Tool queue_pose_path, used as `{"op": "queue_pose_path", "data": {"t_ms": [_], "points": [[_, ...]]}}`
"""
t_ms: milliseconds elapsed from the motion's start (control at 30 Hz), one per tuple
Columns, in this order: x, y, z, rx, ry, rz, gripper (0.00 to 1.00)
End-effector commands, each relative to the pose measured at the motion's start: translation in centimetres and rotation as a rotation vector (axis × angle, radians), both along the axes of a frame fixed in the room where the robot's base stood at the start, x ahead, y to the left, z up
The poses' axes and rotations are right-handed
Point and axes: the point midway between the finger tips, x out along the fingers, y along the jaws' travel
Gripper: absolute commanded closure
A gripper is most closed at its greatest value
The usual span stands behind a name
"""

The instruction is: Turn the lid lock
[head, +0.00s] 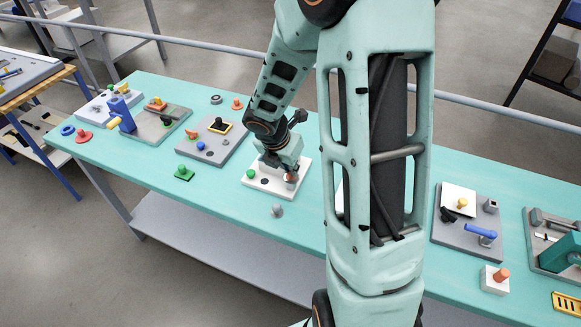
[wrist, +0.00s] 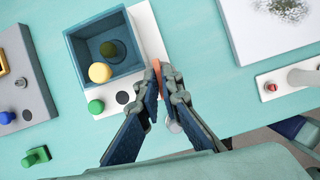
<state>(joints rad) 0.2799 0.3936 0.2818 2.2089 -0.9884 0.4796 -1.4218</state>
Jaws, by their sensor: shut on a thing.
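A white board (head: 258,187) lies on the teal table under my gripper (head: 290,172). In the wrist view, the board (wrist: 147,32) carries a blue-green square box (wrist: 75,52) with a yellow round knob (wrist: 99,73) at its near side. My gripper (wrist: 159,78) is shut on a small orange piece (wrist: 157,66) at the board's right edge, beside the box. The fingers hide most of this piece. I take it for the lid lock, but its full shape and turn cannot be told.
A green knob (wrist: 96,107) and a dark round spot (wrist: 122,97) are on the same board. A grey ball (head: 277,210) rests on the table in front. Other boards with parts stand left (head: 215,150) and right (head: 470,240). The table front between them is mostly clear.

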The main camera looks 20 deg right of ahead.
Motion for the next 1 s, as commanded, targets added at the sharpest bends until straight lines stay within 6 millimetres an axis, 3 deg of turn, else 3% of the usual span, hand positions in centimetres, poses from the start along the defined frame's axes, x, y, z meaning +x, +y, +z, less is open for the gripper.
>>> {"op": "queue_pose_path", "data": {"t_ms": [467, 1000], "points": [[0.13, 0.10, -0.02, -0.001, 0.000, -0.099, 1.00], [0.49, 0.17, 0.09, -0.001, -0.001, -0.574, 1.00]]}}
